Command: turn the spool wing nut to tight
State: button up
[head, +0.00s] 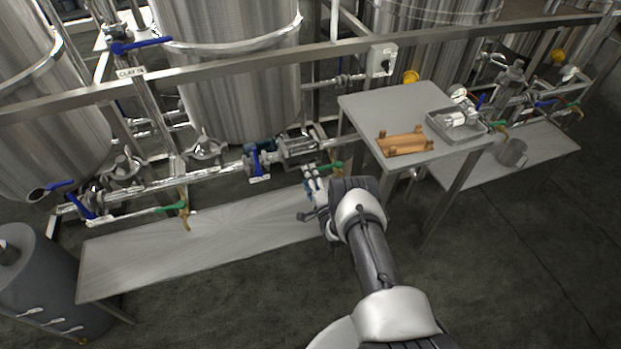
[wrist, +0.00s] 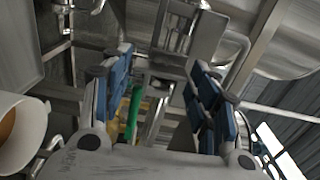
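I cannot make out the spool wing nut for certain in either view. The steel pipe run (head: 215,177) with its clamps and fittings passes behind my gripper (head: 313,184) in the head view. My gripper points toward this pipework, above the right end of the long low bench. In the wrist view my gripper (wrist: 158,62) has its two blue-padded fingers wide apart. Nothing is held; steel fittings (wrist: 168,68) and a green handle (wrist: 133,112) show beyond the gap. My arm and gripper hide part of the pipework in the head view.
A steel table (head: 385,103) with a wooden rack (head: 403,144) and a tray (head: 440,131) stands right. The low bench (head: 190,250) is bare. Large tanks (head: 235,70) stand behind.

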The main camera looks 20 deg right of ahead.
jog(key=o, duration=0.3)
jog(key=s, duration=1.2)
dwell(0.3)
